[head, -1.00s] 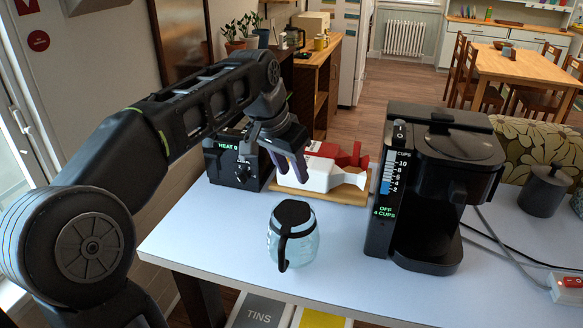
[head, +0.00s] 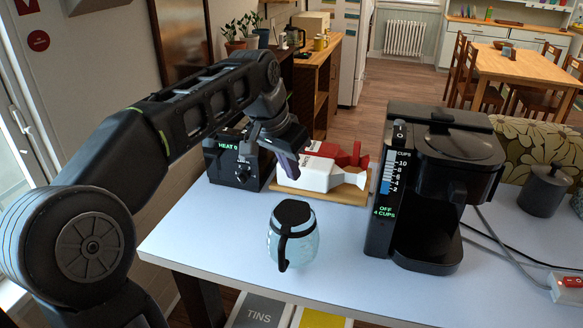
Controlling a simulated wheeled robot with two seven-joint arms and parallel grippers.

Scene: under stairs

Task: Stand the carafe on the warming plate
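The glass carafe (head: 305,247) stands upright on the white table, with a black lid and a black handle facing me. The black coffee maker (head: 455,145) stands to its right, its display reading OFF and 4 CUPS. Its low base (head: 430,252), where a warming plate would lie, shows nothing standing on it; the plate itself is hard to make out. My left gripper (head: 290,168) hangs fingers-down above and behind the carafe, in front of the white and red bottles, apart from the carafe. Its finger gap is not clear. My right gripper is not in view.
A black box with a HEAT 0 display and knob (head: 238,163) stands at the back left. White (head: 318,174) and red (head: 335,153) bottles lie on a wooden board. A dark canister (head: 545,190), cables and a power strip (head: 568,288) are at the right. The table between carafe and coffee maker is clear.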

